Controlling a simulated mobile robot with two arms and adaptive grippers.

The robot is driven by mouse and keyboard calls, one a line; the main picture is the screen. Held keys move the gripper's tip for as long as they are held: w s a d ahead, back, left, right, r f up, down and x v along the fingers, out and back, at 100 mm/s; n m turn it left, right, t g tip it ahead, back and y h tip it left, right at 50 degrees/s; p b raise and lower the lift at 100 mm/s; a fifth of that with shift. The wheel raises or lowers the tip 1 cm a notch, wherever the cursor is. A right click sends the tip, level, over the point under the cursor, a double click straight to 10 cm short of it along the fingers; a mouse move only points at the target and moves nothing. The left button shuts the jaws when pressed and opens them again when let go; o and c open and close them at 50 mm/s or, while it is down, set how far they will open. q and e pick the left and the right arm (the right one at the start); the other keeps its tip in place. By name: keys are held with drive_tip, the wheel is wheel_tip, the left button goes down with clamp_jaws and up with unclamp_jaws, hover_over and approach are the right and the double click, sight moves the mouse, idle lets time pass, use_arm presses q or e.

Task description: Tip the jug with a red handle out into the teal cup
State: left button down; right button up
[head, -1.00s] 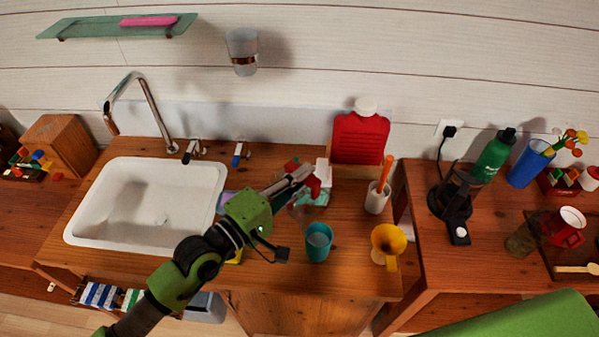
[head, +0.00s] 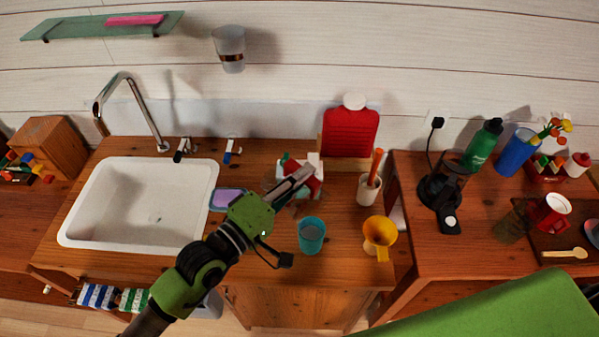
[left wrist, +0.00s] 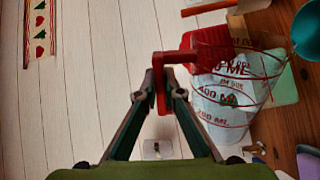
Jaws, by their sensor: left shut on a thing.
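The jug (left wrist: 222,98) is clear with red measuring marks. My left gripper (left wrist: 163,82) is shut on its red handle (left wrist: 180,56), with the jug to the right of the fingers in the left wrist view. In the head view, my left gripper (head: 306,174) reaches in over the counter and partly hides the jug. I cannot tell whether the jug's base touches the counter. The teal cup (head: 311,236) stands upright on the counter, nearer the front edge than the jug. It also shows at the wrist view's upper right corner (left wrist: 308,30). My right gripper is out of view.
A yellow funnel-like item (head: 379,234) stands right of the cup. A white holder (head: 368,192) with an orange-handled item is behind it. A red canister (head: 350,132) stands by the wall. The white sink (head: 140,205) lies left. Bare counter lies in front of the cup.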

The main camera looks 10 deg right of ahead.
sight(315, 186)
use_arm(q)
drive_tip(key=shift+s+d+r+m, duration=0.2)
drive_tip(key=shift+s+d+m, duration=0.35)
drive_tip(key=shift+s+m, duration=0.2)
drive_tip(key=shift+s+d+p, duration=0.15)
drive_tip(key=shift+s+p, duration=0.1)
drive_tip(key=shift+p, duration=0.05)
drive_tip(key=shift+s+d+m, duration=0.2)
drive_tip(key=shift+s+m, duration=0.05)
drive_tip(key=shift+m, duration=0.1)
drive_tip(key=shift+s+d, duration=0.1)
drive_tip(key=shift+s, duration=0.05)
drive_tip(key=shift+w+a+f+b, duration=0.15)
drive_tip(key=shift+w+a+b, duration=0.25)
drive_tip(key=shift+w, duration=0.1)
drive_tip(key=shift+w+a+n, duration=0.25)
drive_tip(key=shift+w+n, duration=0.25)
drive_tip(key=shift+n, duration=0.1)
